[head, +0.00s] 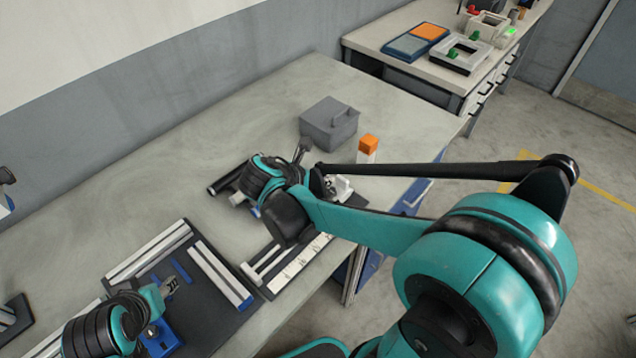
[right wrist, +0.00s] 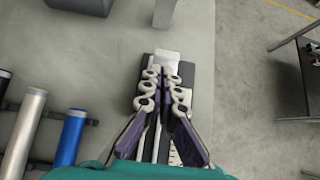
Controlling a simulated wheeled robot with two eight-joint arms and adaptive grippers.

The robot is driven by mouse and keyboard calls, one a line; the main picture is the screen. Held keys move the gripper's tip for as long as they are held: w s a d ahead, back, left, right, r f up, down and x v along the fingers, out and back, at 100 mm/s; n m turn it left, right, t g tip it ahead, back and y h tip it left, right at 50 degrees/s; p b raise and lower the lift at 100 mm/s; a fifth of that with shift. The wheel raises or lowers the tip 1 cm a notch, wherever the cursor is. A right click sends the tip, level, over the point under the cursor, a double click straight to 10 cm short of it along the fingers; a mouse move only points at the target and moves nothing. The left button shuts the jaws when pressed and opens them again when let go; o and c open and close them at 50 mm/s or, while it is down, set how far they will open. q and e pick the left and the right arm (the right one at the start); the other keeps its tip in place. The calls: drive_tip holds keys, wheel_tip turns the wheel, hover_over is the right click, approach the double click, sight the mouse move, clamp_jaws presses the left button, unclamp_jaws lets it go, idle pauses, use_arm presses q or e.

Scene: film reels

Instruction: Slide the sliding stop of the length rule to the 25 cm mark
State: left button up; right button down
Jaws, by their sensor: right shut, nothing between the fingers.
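The length rule (head: 300,262) lies near the table's front edge, a dark base with a white tick-marked strip and a pale rail. My right gripper (head: 325,185) is over its far end, partly hidden by my arm. In the right wrist view the right gripper (right wrist: 163,82) is shut and empty above the rule. A pale block (right wrist: 167,60) shows just beyond its fingertips and may be the sliding stop; I cannot tell whether they touch. The numbers, including the 25 cm mark, are not readable. My left gripper (head: 170,287) is at the lower left, its jaw opening unclear.
A dark fixture with silver rails (head: 222,275) lies left of the rule. A grey lidded box (head: 330,122) and an orange-topped white block (head: 367,148) stand beyond it. In the right wrist view, silver and blue cylinders (right wrist: 70,138) lie at the left. The table's back left is clear.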

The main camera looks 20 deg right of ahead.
sight(339, 178)
drive_tip(key=b+x, duration=0.1)
drive_tip(key=x, duration=0.2)
drive_tip(key=shift+d+f, duration=0.15)
drive_tip(key=shift+w+d, duration=0.35)
drive_tip(key=shift+d, duration=0.35)
